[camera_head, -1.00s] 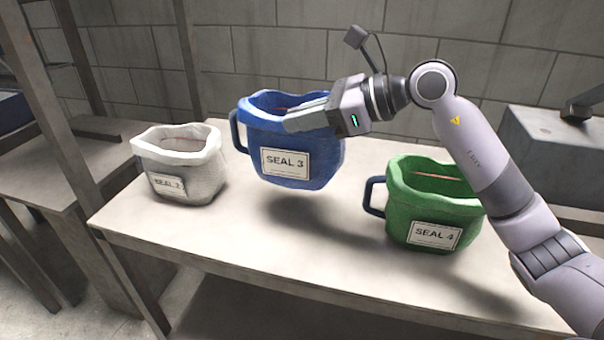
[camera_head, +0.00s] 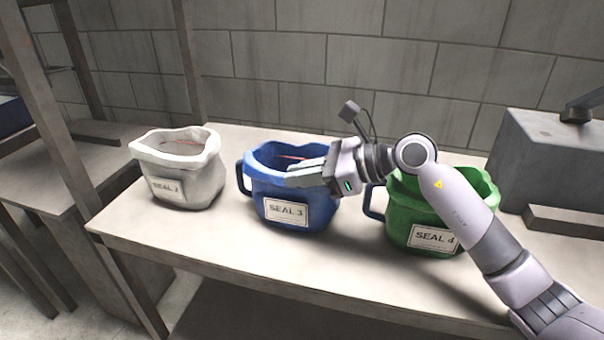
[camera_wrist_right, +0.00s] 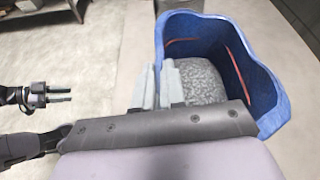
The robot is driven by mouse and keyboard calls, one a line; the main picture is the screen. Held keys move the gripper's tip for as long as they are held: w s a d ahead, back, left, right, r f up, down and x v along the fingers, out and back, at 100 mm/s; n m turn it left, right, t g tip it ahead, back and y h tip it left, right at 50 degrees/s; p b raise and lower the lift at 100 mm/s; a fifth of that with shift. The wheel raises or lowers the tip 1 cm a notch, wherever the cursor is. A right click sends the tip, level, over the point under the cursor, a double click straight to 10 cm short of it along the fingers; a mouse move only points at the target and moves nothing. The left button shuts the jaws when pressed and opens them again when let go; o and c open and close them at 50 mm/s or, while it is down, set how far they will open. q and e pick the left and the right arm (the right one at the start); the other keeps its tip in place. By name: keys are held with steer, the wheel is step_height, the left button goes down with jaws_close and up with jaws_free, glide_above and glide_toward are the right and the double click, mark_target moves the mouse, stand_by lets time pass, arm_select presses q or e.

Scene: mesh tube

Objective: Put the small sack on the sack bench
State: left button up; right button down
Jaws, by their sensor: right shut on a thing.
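The blue sack (camera_head: 285,215), labelled SEAL 3 with a dark handle on its left, is upright between two other sacks on the bench (camera_head: 215,225). Its base is at or very near the bench top; I cannot tell if it touches. My right gripper (camera_head: 305,175) is shut on its rim from the right. In the right wrist view the fingers (camera_wrist_right: 162,85) meet the blue wall, and grey speckled stuff (camera_wrist_right: 200,80) lies inside. My left gripper (camera_wrist_right: 62,95) shows at the left of the right wrist view, fingers apart and empty.
A white sack (camera_head: 190,190) stands left of the blue one. A green sack (camera_head: 425,215), SEAL 4, stands to the right, partly behind my right arm. A grey block (camera_head: 545,160) is at the bench's right. A shelf frame (camera_head: 60,120) stands at left.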

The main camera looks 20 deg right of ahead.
steer(key=c, duration=1.2)
jaws_free()
arm_select(q)
steer(key=shift+r, duration=0.1)
steer(key=shift+w+d+f+b, duration=0.15)
steer(key=shift+f+b, duration=0.2)
steer(key=shift+b, duration=0.35)
arm_select(e)
steer(key=v, duration=1.2)
steer(key=shift+r, duration=0.1)
arm_select(q)
steer(key=shift+f, duration=0.1)
